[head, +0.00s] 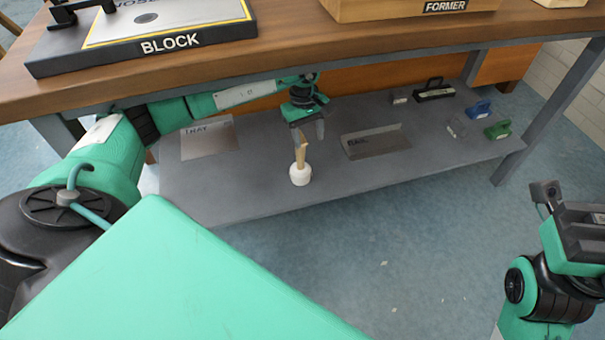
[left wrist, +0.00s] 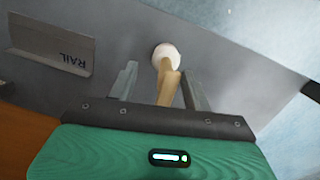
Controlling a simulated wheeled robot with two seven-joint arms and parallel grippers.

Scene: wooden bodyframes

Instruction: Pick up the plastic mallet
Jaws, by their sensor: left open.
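I cannot tell whether a finger touches the handle. My right arm shows at the lower right of the head view, but its fingertips are not clearly visible.
The grey lower shelf (head: 235,195) also holds a tray marker (head: 209,138), a rail plate (head: 375,142), and several small handled tools, including a green one (head: 498,130). The wooden tabletop (head: 290,47) hangs above the left arm, leaving limited height. Blue floor lies in front.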

